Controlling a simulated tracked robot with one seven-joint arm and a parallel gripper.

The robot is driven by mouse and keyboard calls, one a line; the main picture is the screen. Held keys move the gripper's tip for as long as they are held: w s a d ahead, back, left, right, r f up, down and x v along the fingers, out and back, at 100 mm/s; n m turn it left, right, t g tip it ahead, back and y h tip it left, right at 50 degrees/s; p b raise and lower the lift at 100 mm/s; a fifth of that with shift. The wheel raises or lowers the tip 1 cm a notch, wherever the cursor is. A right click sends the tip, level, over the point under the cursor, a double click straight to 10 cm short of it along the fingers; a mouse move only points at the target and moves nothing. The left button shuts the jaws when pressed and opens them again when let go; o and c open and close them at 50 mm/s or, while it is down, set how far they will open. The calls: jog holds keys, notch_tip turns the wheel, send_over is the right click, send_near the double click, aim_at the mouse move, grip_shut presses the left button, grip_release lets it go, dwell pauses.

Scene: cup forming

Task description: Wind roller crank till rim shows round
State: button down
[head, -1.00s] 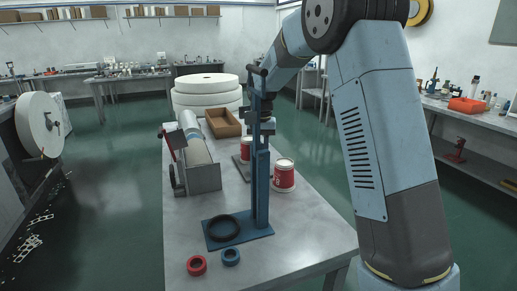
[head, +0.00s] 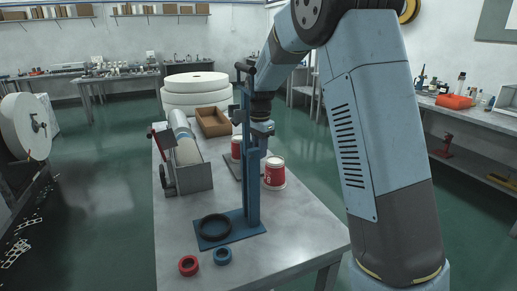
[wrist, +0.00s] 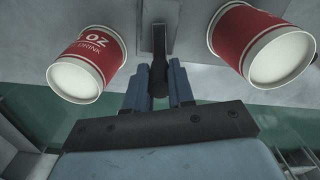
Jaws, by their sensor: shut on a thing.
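The dark crank handle (wrist: 160,50) stands up the middle of the wrist view, its lower end between my two blue fingers. My gripper (wrist: 160,82) is shut on it. In the head view my gripper is largely hidden behind the blue upright stand (head: 252,170). A red-and-white paper cup (wrist: 88,64) is left of my gripper in the wrist view, and a second cup (wrist: 264,46) is to its right. In the head view one cup (head: 275,174) stands right of the stand. The other (head: 236,148) is partly hidden behind it. I cannot tell how either rim is formed.
A roll machine with a red handle (head: 188,160) sits on the table's left. A cardboard tray (head: 213,121) and stacked white rolls (head: 195,90) are behind. A black ring (head: 215,227), red ring (head: 188,265) and blue ring (head: 222,256) lie in front. The table's front right (head: 300,235) is clear.

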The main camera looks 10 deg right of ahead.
jog(key=shift+s+m, duration=0.15)
jog(key=shift+m, duration=0.35)
jog(key=c, duration=1)
grip_release()
jog(key=shift+o, duration=0.2)
jog(key=shift+r, duration=0.1)
notch_tip(320, 180, up, 14)
jog(key=shift+f, duration=0.25)
